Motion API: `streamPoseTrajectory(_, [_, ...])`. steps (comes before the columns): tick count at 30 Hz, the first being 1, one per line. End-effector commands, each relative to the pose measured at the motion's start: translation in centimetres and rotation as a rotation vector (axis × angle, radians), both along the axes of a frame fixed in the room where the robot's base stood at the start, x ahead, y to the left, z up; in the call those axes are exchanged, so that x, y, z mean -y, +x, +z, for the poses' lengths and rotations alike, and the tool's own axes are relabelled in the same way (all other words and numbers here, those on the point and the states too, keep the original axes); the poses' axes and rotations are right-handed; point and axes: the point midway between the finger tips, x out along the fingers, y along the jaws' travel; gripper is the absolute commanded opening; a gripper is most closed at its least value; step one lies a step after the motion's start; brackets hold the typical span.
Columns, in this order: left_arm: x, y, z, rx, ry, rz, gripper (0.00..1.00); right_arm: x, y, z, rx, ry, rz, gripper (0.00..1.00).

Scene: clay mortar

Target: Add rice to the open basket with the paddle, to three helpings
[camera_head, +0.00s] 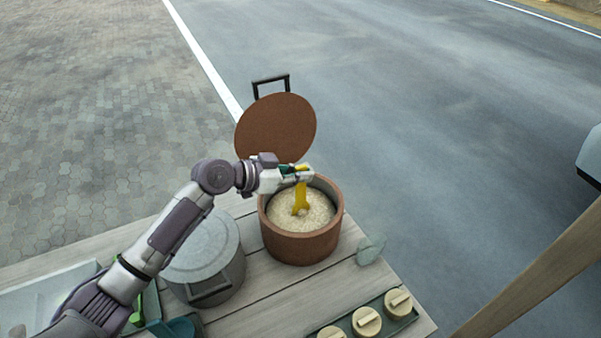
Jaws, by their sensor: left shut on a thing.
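A brown round pot (302,248) full of pale rice (318,212) stands on the wooden table. Its brown lid (276,130), with a black handle, is tipped up behind it. My left gripper (300,174) is over the pot and shut on a yellow paddle (300,196). The paddle points down, and its lower end is at the rice; I cannot tell how deep it goes. Small round pale containers (367,321) sit at the front edge of the picture and look lidded. My right gripper is not in view.
A grey lidded pot (204,248) stands close left of the brown pot. A dark green tray (398,325) holds the small containers. A translucent piece (370,249) lies right of the pot. A wooden beam (530,265) crosses the lower right.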

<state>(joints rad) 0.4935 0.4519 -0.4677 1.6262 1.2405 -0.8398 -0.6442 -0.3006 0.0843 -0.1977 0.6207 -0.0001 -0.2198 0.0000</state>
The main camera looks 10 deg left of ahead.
Motion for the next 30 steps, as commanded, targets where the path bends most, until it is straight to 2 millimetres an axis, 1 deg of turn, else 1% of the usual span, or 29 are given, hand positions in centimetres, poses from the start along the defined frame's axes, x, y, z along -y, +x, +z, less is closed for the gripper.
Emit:
streamPoseTrajectory(10, [0.0, 0.0, 0.1, 0.001, 0.000, 0.000, 0.00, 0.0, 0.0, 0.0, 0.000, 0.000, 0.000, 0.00])
streamPoseTrajectory(13, [0.0, 0.0, 0.5, 0.002, 0.000, 0.001, 0.00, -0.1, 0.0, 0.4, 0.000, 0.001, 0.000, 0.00])
streamPoseTrajectory(23, [0.0, 0.0, 3.8, 0.002, 0.000, 0.000, 0.00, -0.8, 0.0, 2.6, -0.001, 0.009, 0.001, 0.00])
streamPoseTrajectory(30, [0.0, 0.0, 6.2, 0.002, 0.000, 0.000, 0.00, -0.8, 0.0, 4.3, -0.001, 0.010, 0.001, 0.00])
